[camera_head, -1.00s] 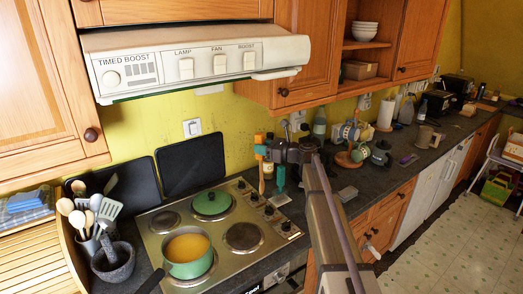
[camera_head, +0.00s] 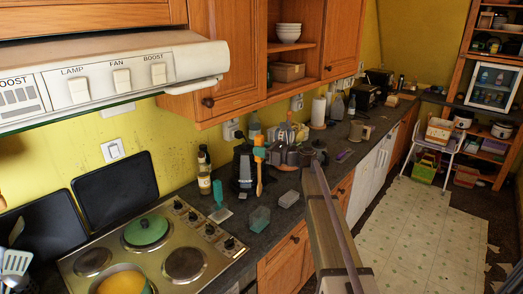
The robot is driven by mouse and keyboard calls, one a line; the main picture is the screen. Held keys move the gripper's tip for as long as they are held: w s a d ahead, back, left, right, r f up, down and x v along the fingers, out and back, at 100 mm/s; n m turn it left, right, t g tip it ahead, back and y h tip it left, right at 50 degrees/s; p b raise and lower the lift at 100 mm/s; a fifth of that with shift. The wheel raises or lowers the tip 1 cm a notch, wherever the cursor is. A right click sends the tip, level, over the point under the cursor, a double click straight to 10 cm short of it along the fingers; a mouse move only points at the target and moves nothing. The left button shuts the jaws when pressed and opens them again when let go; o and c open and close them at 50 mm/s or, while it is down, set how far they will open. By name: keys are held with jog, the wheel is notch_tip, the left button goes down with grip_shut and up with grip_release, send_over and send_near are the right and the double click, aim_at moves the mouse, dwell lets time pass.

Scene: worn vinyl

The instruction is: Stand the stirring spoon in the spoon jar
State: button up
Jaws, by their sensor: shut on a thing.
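My gripper (camera_head: 261,153), with teal fingers, is shut on the stirring spoon (camera_head: 259,178), an orange-brown wooden spoon. The spoon hangs near upright, above the counter behind the hob's right side, part of it showing above the fingers and a longer part below. Which end is the bowl is too small to tell. At the lower left edge, several utensils (camera_head: 15,262) stand in a cluster cut off by the frame; the jar holding them is not clearly seen. The gripper is far to the right of them.
A hob (camera_head: 185,264) carries a green lidded pan (camera_head: 146,232) and a pot of orange contents (camera_head: 123,281). The range hood (camera_head: 110,75) overhangs the left.

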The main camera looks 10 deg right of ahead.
jog(key=shift+f+b, duration=7.6)
jog(key=shift+f, duration=0.3)
jog(key=shift+f+b, duration=0.15)
jog(key=shift+b, duration=0.15)
jog(key=o, duration=1.1)
send_near(261, 185)
jog(key=shift+s+d, duration=0.25)
jog(key=shift+d, duration=0.15)
